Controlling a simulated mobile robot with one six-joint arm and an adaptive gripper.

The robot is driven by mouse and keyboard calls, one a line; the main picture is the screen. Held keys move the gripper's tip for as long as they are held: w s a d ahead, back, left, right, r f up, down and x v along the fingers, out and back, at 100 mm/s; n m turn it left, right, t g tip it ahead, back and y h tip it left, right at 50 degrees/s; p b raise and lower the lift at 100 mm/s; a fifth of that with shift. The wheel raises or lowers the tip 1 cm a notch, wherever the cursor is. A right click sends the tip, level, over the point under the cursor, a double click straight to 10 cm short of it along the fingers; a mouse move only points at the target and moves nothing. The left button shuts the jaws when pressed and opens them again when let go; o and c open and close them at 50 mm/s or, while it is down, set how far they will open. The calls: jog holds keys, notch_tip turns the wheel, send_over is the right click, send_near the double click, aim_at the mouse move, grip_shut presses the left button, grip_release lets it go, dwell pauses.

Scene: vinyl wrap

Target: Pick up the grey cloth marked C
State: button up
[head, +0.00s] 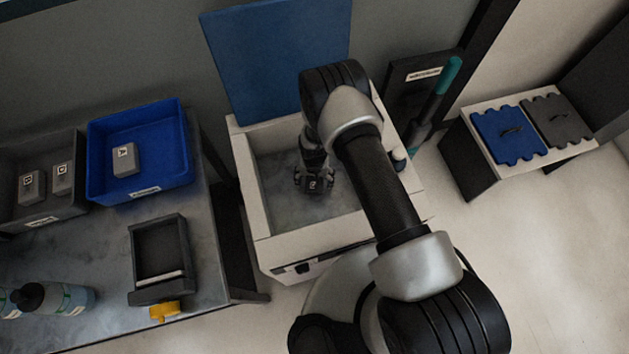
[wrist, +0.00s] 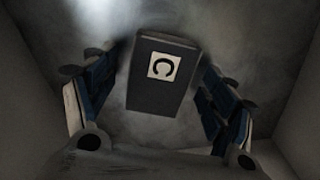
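The grey cloth marked C (wrist: 160,98) is a folded block with a white label, inside the white-walled basin (head: 262,238). In the wrist view it lies between the two fingers of my gripper (wrist: 163,85), with its label facing the camera. In the head view my gripper (head: 314,180) is down inside the basin, and a small label shows between its fingers. The fingers stand apart on either side of the cloth, with narrow dark gaps beside it. I see no clear contact. The cloth's underside is hidden.
A blue bin (head: 143,192) with one grey block and a dark bin (head: 42,219) with two stand at left. A small dark tray (head: 160,250) and bottles (head: 60,298) are nearby. A blue panel (head: 275,60) rises behind the basin.

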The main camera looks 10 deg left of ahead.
jog(key=c, duration=1)
jog(key=shift+o, duration=0.2)
